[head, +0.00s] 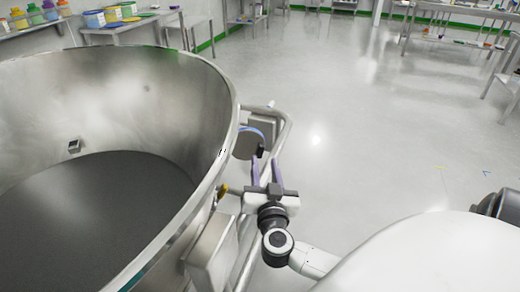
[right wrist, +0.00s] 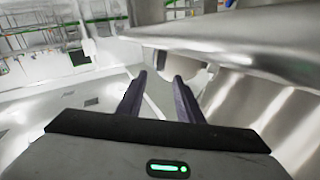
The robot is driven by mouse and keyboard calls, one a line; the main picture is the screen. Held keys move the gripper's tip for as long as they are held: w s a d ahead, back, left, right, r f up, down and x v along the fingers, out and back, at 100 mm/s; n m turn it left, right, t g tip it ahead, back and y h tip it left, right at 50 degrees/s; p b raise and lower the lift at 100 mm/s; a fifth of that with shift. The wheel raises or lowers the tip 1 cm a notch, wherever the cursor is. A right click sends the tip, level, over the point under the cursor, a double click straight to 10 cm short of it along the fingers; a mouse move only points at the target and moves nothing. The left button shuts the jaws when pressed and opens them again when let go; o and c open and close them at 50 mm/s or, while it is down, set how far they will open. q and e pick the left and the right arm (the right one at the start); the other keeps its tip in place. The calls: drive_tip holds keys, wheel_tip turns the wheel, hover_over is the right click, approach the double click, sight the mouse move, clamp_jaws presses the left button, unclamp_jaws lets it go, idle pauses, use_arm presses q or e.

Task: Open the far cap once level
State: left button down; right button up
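A large round steel vessel (head: 218,128) fills the left of the head view, with a dark grey surface inside it. A round grey part with a blue edge (head: 246,146) sits on the vessel's outer right side and may be the far cap; I cannot tell for sure. My right gripper (head: 266,163) is just below and right of it, its two fingers apart and pointing toward it. My left gripper is out of view.
A tubular steel rail (head: 285,130) runs along the vessel's side, close to my right gripper. The floor to the right is clear; tables stand far back.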

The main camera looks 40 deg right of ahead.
sight(262, 149)
drive_tip(key=b+x, duration=0.1)
drive_tip(key=x, duration=0.5)
drive_tip(key=shift+w+d, duration=0.2)
drive_tip(key=shift+c, duration=0.2)
clamp_jaws()
